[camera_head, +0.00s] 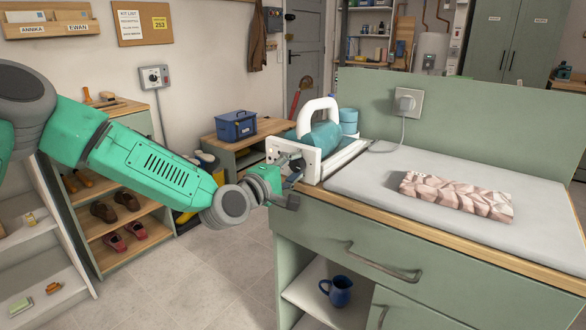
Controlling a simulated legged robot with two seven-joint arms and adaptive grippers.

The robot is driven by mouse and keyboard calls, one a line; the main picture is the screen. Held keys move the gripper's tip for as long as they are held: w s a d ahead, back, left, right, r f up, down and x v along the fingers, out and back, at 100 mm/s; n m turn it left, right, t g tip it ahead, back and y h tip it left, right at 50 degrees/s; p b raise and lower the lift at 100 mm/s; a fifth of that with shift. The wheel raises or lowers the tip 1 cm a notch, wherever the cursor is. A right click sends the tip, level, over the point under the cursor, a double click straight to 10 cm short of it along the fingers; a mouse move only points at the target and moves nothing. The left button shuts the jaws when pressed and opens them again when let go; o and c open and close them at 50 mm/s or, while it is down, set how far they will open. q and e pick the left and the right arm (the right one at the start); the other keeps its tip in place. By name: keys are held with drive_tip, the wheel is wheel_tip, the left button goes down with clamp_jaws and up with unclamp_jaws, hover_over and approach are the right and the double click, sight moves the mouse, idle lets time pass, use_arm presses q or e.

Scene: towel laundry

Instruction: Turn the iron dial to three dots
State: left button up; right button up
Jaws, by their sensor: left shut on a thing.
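The iron (322,138), with a teal body and a white arched handle, sits at the left end of the counter in a white holder (309,166). My left gripper (294,178) is at the near left end of the holder. Its jaws are shut on a small dark part there, which looks like the iron dial. The gripper mostly covers the dial, so its dots and setting cannot be read. My right gripper is not in view.
A folded patterned cloth (456,196) lies on the grey pad (365,188). A plugged-in cord hangs from the wall socket (407,103). A blue mug (338,291) stands on the shelf below. A blue box (236,126) sits on a wooden bench behind. The floor (215,270) at front left is clear.

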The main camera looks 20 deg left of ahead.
use_arm(q)
drive_tip(key=m, duration=0.4)
drive_tip(key=shift+d+m, duration=0.1)
drive_tip(key=shift+m, duration=0.3)
drive_tip(key=m+p, duration=0.1)
drive_tip(key=m, duration=0.3)
drive_tip(key=shift+f+m, duration=0.15)
drive_tip(key=shift+m, duration=0.15)
drive_tip(key=m, duration=0.3)
drive_tip(key=shift+s+f+m, duration=0.1)
drive_tip(key=shift+f+m, duration=0.05)
drive_tip(key=shift+m, duration=0.15)
drive_tip(key=m, duration=0.4)
drive_tip(key=shift+f+m, duration=0.2)
drive_tip(key=shift+m, duration=0.1)
drive_tip(key=m, duration=0.3)
drive_tip(key=shift+f+m, duration=0.1)
drive_tip(key=shift+m, duration=0.2)
drive_tip(key=m, duration=0.2)
drive_tip(key=shift+m, duration=0.3)
drive_tip(key=m+b, duration=0.1)
drive_tip(key=m, duration=0.3)
drive_tip(key=shift+a, duration=0.2)
drive_tip(key=shift+m+b, duration=0.5)
drive_tip(key=shift+m, duration=1.1)
